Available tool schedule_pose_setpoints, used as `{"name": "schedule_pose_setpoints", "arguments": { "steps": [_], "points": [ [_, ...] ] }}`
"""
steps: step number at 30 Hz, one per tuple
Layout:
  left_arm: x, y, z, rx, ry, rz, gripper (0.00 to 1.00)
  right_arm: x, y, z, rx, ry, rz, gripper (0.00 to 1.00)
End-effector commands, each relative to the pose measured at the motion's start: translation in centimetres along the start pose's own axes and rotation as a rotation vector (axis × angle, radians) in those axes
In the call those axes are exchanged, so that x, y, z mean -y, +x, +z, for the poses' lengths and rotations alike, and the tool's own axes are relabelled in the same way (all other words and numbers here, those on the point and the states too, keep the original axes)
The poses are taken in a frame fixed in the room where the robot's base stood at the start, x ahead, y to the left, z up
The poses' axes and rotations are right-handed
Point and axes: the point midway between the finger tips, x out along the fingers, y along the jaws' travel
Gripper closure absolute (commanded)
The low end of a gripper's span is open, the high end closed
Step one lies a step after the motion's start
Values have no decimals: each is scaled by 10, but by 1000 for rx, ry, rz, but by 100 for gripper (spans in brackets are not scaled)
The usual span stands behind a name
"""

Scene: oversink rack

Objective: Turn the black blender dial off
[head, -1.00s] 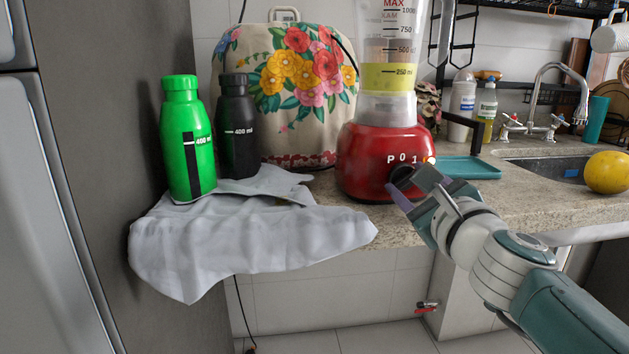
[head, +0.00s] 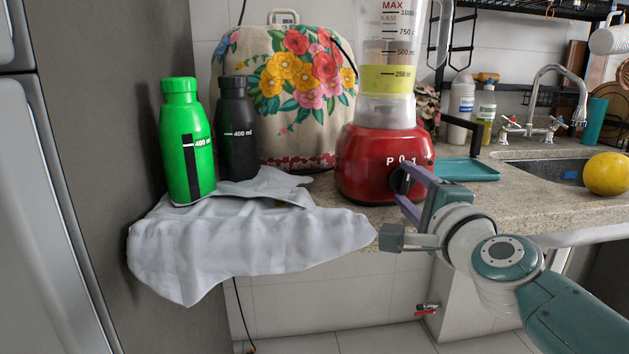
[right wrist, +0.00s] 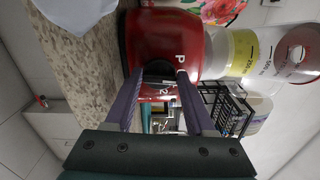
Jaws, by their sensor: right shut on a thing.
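The blender's red base (head: 372,165) stands on the counter, marked P, 0 and 1 above its black dial (head: 399,179). My right gripper (head: 404,184) reaches in from the right and is shut on the dial, which is partly hidden by the fingers. In the right wrist view the two purple fingers (right wrist: 160,78) lie on either side of the black dial (right wrist: 158,70) on the red base (right wrist: 165,40). The dial's exact pointing direction is hard to tell. The clear jug (head: 388,70) holds yellow liquid. My left gripper is out of view.
A green bottle (head: 187,145) and a black bottle (head: 237,130) stand left on a grey cloth (head: 250,240) hanging over the counter edge. A floral cover (head: 290,90) is behind. A teal tray (head: 466,170) and a yellow ball-like fruit (head: 607,174) lie right.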

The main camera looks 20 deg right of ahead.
Motion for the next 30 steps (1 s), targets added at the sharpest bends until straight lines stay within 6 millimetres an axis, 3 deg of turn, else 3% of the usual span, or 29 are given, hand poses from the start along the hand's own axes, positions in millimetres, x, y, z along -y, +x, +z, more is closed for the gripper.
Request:
{"name": "schedule_pose_setpoints", "arguments": {
  "steps": [9,23,24,30],
  "points": [
    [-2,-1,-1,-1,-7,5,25,0,0,0,0,-95,-1,100],
    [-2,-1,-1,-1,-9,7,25,0,0,0,-1,-106,-1,100],
    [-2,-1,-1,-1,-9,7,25,0,0,0,-1,-106,-1,43],
    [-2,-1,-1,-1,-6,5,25,0,0,0,0,-105,-1,20]
  ]
}}
